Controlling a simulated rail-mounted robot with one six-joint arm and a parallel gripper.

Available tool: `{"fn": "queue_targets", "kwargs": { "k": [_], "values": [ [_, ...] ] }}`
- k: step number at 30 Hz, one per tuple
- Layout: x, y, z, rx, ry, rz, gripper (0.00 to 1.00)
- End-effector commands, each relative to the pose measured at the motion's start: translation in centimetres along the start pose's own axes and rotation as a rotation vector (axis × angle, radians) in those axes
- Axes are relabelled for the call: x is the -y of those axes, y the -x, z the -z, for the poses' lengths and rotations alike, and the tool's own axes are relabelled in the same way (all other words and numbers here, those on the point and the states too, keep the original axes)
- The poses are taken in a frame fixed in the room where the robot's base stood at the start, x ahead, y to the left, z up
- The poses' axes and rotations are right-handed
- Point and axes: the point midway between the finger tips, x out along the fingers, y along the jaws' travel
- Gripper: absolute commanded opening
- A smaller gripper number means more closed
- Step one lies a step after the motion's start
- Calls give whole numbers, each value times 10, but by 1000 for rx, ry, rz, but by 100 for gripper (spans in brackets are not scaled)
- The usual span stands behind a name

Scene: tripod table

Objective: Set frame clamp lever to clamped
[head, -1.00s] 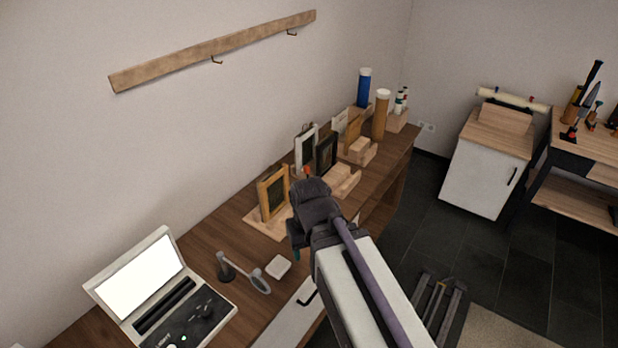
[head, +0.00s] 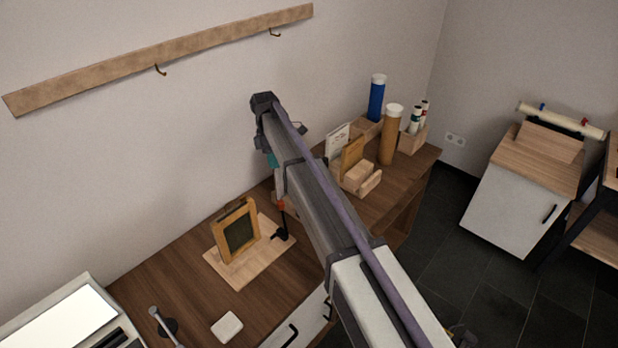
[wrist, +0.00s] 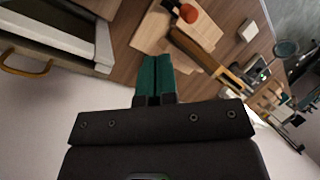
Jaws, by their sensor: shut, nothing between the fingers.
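The wooden frame (head: 238,230) leans upright on a pale wooden base board (head: 218,270) on the desk. The clamp lever (head: 281,207), with an orange-red knob and a black mount, stands at the board's right end and points roughly up. Its knob (wrist: 188,13) also shows at the top of the wrist view, with the frame (wrist: 202,52) edge-on below it. My gripper (head: 271,160) is above and slightly left of the knob, apart from it, partly hidden by my arm. In the wrist view its teal fingers (wrist: 156,62) are together and empty.
A white-edged object (wrist: 55,38) with a brass loop is close on the left in the wrist view. Wooden holders (head: 360,176) and tubes (head: 376,98) stand behind my arm. The wall is close.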

Motion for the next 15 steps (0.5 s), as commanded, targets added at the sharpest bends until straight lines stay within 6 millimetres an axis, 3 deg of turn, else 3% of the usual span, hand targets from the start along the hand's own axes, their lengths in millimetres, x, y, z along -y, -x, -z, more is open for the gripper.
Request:
{"fn": "queue_targets", "kwargs": {
  "k": [5,15],
  "values": [
    [7,-1,-1,5,164,26,0],
    [7,-3,-2,4,175,24,0]
  ]
}}
